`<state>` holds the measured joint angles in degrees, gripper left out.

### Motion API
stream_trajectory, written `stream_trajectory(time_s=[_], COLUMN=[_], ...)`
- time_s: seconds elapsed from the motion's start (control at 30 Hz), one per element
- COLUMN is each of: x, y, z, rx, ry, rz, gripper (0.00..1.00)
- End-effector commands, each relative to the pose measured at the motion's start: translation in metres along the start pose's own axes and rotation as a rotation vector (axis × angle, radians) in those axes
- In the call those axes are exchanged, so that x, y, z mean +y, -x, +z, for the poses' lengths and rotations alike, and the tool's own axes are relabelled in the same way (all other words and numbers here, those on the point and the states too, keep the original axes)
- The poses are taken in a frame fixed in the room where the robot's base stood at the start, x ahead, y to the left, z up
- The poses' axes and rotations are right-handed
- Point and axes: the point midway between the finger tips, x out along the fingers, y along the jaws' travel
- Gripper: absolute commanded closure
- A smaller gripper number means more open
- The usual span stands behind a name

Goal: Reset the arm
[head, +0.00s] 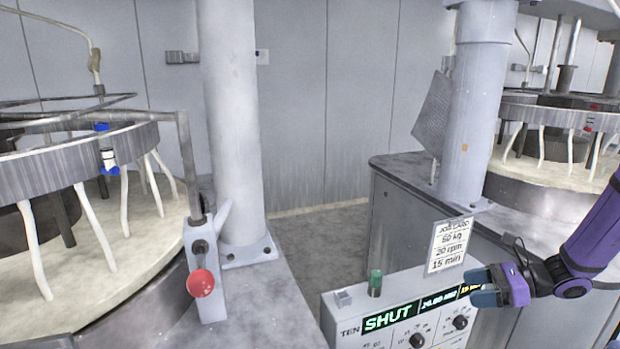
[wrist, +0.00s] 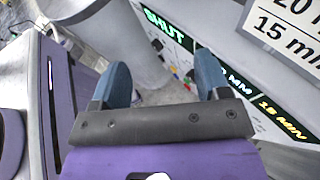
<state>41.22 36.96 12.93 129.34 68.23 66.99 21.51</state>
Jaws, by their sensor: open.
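My gripper (head: 481,287) is at the lower right in the head view, at the end of my purple arm. Its blue fingertips stand close to the display panel's right part and hide some of it. In the wrist view my gripper (wrist: 165,85) has its two blue fingers spread apart with nothing between them. The control box (head: 395,312) has a black display reading SHUT, a green button (head: 375,283) on top and several dark knobs. I cannot tell whether the fingers touch the box.
A job card (head: 450,245) stands behind the control box. A red-knobbed lever (head: 201,283) stands at the left, beside a large round platen (head: 110,235). A grey column (head: 232,130) rises behind it. Another polishing machine (head: 550,190) is at the right. Floor (head: 320,240) shows between the machines.

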Motion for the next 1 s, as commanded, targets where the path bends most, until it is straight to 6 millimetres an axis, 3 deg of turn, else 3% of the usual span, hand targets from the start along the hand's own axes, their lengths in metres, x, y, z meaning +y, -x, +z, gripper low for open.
stream_trajectory(time_s=[0.1,0.4,1.0], x=[0.018,0.068,0.171], y=[-0.002,-0.001,0.029], z=[0.031,0.091,0.179], rx=[0.096,0.319,0.734], ry=[0.147,0.503,1.220], rz=[0.078,0.259,0.553], gripper=[0.31,0.31,0.31])
